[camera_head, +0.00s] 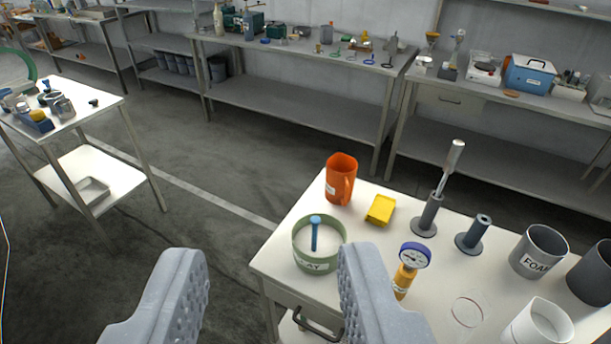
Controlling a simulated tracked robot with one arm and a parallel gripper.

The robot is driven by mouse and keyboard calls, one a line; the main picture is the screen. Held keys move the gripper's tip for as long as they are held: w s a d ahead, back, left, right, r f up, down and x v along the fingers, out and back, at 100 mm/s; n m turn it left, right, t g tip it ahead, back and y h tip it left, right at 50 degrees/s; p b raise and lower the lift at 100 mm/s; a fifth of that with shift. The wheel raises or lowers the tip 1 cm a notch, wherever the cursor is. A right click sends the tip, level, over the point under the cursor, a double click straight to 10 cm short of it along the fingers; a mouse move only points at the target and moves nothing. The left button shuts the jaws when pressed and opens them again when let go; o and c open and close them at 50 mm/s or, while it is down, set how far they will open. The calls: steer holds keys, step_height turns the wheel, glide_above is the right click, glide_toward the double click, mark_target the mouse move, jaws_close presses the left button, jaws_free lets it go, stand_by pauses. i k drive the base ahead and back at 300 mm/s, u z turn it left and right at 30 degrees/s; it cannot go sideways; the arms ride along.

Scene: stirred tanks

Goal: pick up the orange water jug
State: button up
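The orange water jug (340,182) stands upright near the far left corner of the white table on the right. Its handle is on its right side and a small white label shows at its left. My gripper (265,275) is open and empty, with its two grey fingers wide apart at the bottom of the picture. The jug is ahead of the fingers and to the right, well apart from them. The right finger overlaps the table's near left edge in view.
Close to the jug are a green clay tub (318,246) with a blue-handled tool and a yellow box (380,209). A gauge (413,257), grey stands (427,215) and a foam pot (538,251) stand further right. The floor (200,215) to the left is clear.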

mark_target(341, 168)
steer(key=u, duration=0.15)
steer(key=i, duration=1.3)
steer(key=z, duration=0.65)
